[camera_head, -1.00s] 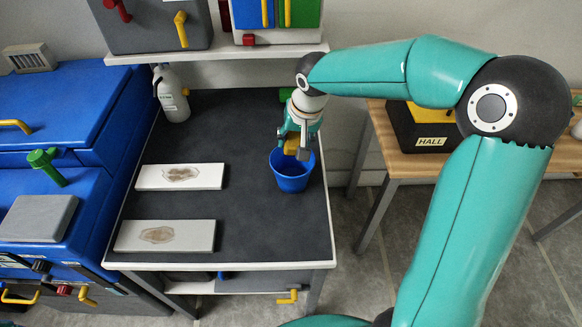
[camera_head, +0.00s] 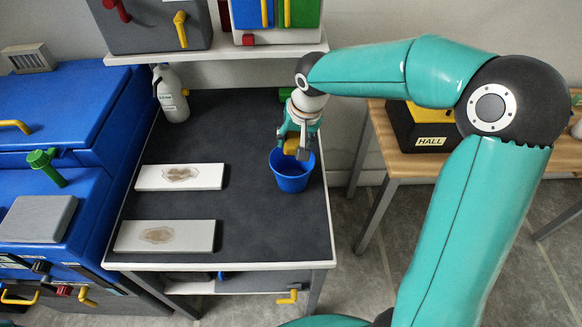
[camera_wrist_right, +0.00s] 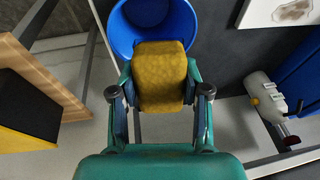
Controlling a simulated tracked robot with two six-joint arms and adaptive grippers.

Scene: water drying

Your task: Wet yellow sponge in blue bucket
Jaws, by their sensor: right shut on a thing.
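The blue bucket (camera_head: 291,179) stands upright on the dark table top near its right edge; its rim and inside also show at the top of the right wrist view (camera_wrist_right: 122,30). My right gripper (camera_head: 297,145) is over the bucket's mouth, pointing down. It is shut on the yellow sponge (camera_wrist_right: 160,75), one finger on each side. In the head view the sponge (camera_head: 290,147) shows as a small yellow patch at the bucket's back rim. Whether its lower end is inside the bucket, or touches water, I cannot tell. My left gripper is not in view.
Two white slabs with brown stains (camera_head: 180,177) (camera_head: 165,236) lie on the table (camera_head: 250,235) left of the bucket. A white bottle (camera_head: 171,93) stands at the back left. A shelf (camera_head: 230,52) with bins is behind. A wooden table with a HALL box (camera_head: 420,130) is at right.

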